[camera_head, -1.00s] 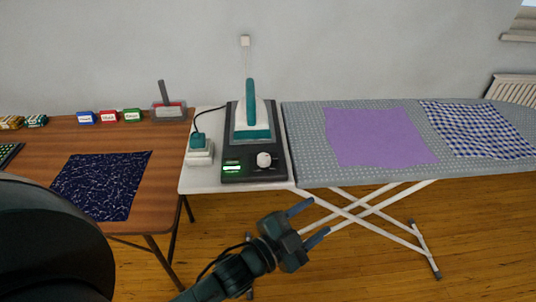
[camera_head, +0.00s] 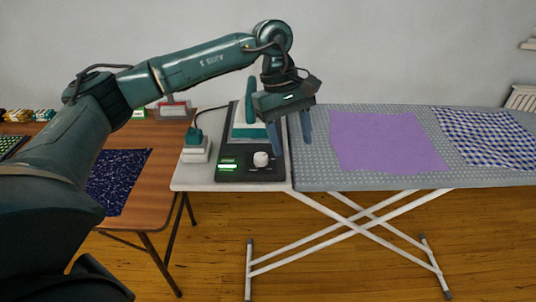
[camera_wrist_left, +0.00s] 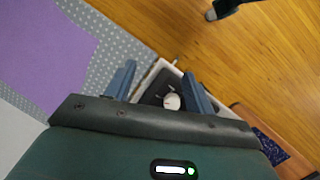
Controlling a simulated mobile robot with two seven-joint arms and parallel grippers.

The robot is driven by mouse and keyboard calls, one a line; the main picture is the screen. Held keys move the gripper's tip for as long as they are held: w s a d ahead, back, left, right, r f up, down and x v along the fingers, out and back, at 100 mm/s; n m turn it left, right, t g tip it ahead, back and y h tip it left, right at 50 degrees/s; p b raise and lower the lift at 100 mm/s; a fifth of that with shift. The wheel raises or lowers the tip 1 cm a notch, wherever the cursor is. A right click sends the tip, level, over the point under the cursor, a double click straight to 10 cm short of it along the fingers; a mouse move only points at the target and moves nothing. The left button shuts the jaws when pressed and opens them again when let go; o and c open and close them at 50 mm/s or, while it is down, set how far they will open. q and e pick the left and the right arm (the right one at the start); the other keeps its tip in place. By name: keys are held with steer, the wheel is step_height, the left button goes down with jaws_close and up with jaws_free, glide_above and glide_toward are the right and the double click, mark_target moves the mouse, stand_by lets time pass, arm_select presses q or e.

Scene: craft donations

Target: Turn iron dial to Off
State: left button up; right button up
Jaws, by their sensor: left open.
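The white iron dial (camera_head: 261,159) is on the front of the dark iron base (camera_head: 234,174), right of a lit green display (camera_head: 228,166). Its setting is too small to read. The teal and white iron (camera_head: 237,130) stands on the base, partly hidden by my left gripper (camera_head: 289,138). This gripper is open and empty, pointing down above the base's right side. In the left wrist view the dial (camera_wrist_left: 172,101) shows between the spread fingers of the left gripper (camera_wrist_left: 158,70), nearer the right finger and apart from both. My right gripper is not in view.
The ironing board (camera_head: 311,175) with a purple cloth (camera_head: 385,143) and a checked cloth (camera_head: 487,138) lies right of the base. A small teal and white unit (camera_head: 196,150) stands left of it. The brown table (camera_head: 150,188) is farther left.

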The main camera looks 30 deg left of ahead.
mark_target(261, 155)
arm_select(q)
steer(key=w+a+r+y, duration=0.1)
steer(key=a+r+y, duration=0.25)
steer(key=a, duration=0.45)
steer(key=shift+t, duration=0.4)
step_height(261, 155, down, 12)
steer(key=shift+w+a+f, duration=0.1)
steer(key=shift+w, duration=0.05)
steer(key=shift+c, duration=0.4)
steer(key=c, duration=0.9)
